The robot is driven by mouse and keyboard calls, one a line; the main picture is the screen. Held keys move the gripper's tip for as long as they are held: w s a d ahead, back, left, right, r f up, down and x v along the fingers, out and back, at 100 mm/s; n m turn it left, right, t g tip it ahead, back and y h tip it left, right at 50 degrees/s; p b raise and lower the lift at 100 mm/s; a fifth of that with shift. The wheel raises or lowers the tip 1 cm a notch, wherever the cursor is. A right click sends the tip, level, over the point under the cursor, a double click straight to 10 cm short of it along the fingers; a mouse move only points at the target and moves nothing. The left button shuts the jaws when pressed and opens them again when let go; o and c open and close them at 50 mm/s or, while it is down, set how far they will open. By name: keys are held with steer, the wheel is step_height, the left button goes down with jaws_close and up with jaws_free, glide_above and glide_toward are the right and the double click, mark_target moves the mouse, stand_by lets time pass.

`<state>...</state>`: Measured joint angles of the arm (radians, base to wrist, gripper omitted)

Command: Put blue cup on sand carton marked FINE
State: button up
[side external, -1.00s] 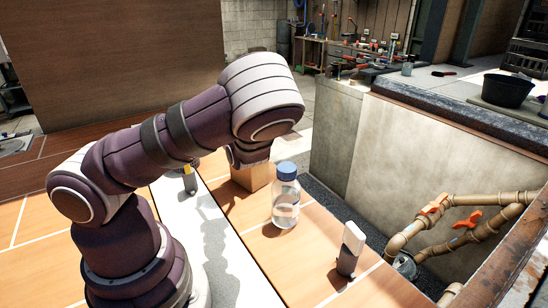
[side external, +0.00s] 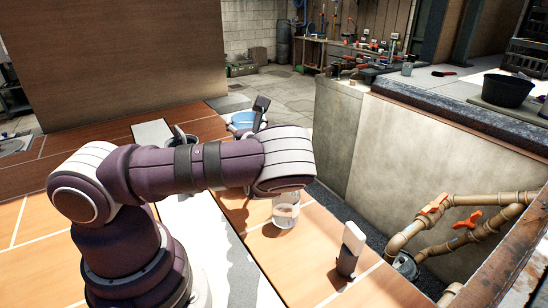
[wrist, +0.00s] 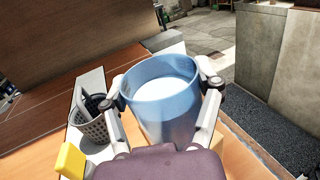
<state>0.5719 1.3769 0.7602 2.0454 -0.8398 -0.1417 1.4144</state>
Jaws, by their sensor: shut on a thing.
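The blue cup (wrist: 160,108) is between the two fingers of my gripper (wrist: 163,90), upright with its open mouth toward the wrist camera. The inside looks pale. In the side external view, the cup (side external: 243,119) shows beyond my arm, with a dark part of my gripper (side external: 261,106) beside it. My arm hides the cup's lower part there. The sand carton marked FINE cannot be made out in either current view, and no lettering shows. Whether the cup touches anything below is hidden.
A clear bottle (side external: 286,213) stands on the table, its top hidden by my arm. A white-and-dark container (side external: 351,250) stands nearer. A perforated grey basket (wrist: 89,127) and a yellow item (wrist: 70,160) lie left of the cup. The pit with pipes (side external: 440,222) is on the right.

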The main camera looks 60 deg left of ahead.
steer(key=o, duration=1.2)
steer(key=shift+f, duration=0.1)
steer(key=shift+o, duration=0.2)
